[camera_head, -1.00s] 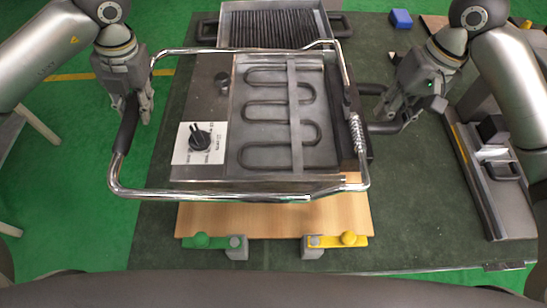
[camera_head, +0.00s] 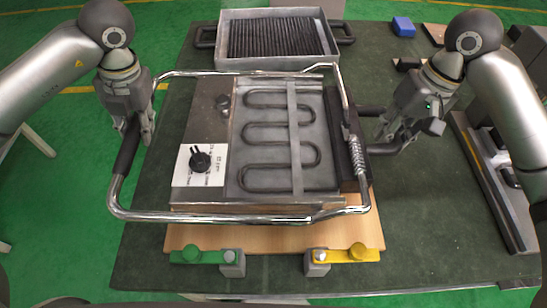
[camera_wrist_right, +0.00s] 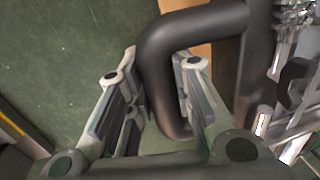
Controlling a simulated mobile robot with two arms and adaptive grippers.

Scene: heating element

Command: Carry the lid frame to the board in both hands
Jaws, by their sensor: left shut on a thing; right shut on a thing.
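The lid frame is a chrome tube loop (camera_head: 240,217) around a metal unit with a coiled heating element and a white knob panel. It lies over the wooden board (camera_head: 275,238), whose front strip shows below. Whether they touch cannot be told. My left gripper (camera_head: 146,135) is shut on the frame's black left grip (camera_head: 128,148). My right gripper (camera_head: 386,134) is shut on the black right-hand handle (camera_head: 380,149). In the right wrist view, this handle (camera_wrist_right: 200,25) passes between the fingers of my right gripper (camera_wrist_right: 155,75). The board's far part is hidden.
A green clamp (camera_head: 195,256) and a yellow clamp (camera_head: 345,257) stand at the board's front edge. A grey tray with dark ribs (camera_head: 325,62) stands behind the frame. A blue block (camera_head: 404,27) lies at the back right. A dark metal piece (camera_head: 497,180) lies on the right.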

